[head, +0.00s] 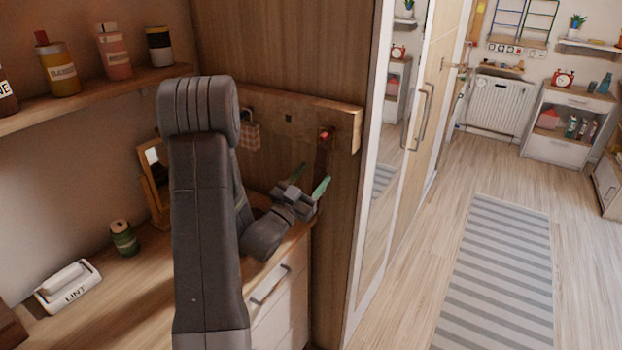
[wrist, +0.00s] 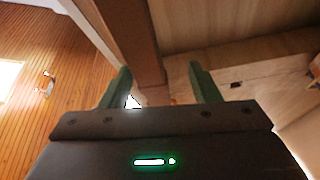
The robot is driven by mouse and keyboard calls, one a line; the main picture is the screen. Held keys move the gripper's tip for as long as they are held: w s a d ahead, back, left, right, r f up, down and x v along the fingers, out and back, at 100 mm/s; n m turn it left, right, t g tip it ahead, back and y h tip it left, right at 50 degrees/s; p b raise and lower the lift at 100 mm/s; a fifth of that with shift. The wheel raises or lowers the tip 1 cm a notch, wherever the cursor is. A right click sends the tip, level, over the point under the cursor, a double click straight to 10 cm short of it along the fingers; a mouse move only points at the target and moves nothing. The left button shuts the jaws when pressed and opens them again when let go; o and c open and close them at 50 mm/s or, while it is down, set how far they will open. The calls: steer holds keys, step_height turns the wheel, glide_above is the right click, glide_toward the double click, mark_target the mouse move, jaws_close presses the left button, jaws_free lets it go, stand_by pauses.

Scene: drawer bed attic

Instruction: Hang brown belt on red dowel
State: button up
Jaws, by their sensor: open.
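The red dowel (head: 325,133) sticks out near the right end of a wooden rail (head: 345,117). The belt's lower end is hidden behind my gripper in the head view.
A checked item (head: 250,133) hangs further left on the rail. A mirrored wardrobe door (head: 375,190) is close on the right.

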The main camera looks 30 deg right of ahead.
steer(key=b+v, duration=0.4)
steer(key=v, duration=1)
steer(key=shift+b, duration=0.4)
steer(key=shift+w+d+r, duration=0.1)
steer(key=shift+w+d, duration=0.05)
steer(key=p+x, duration=0.3)
steer(key=x, duration=0.7)
steer(key=shift+w+d+r+p, duration=0.1)
steer(key=shift+d+p, duration=0.15)
steer(key=shift+p, duration=0.15)
steer(key=shift+a, duration=0.1)
